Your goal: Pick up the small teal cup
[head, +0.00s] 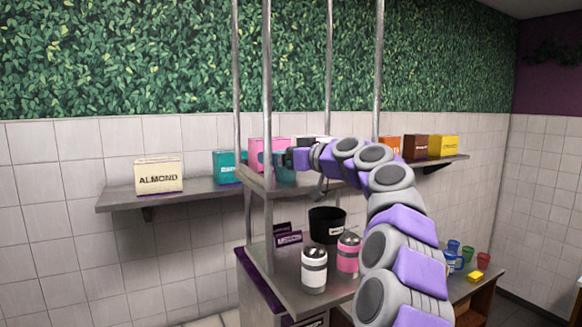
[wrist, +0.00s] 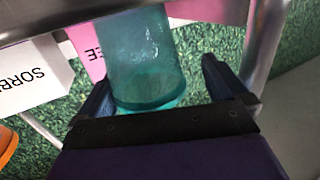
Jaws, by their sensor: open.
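A translucent teal cup (wrist: 146,60) fills the middle of the wrist view, between the two fingers of my gripper (wrist: 160,85). The fingers are open, one on each side of the cup, with a visible gap at the right finger. In the head view the teal cup (head: 284,173) shows partly below my gripper (head: 297,158), at the upper metal shelf (head: 258,184). My gripper and arm hide part of it.
Metal posts (head: 267,90) stand close to my gripper. Topping boxes, among them the almond box (head: 158,177), line the wall shelf (head: 120,200). Below stand a black tub (head: 326,225), a white shaker (head: 314,270) and a pink shaker (head: 348,253). Several small coloured cups (head: 467,254) stand at the right.

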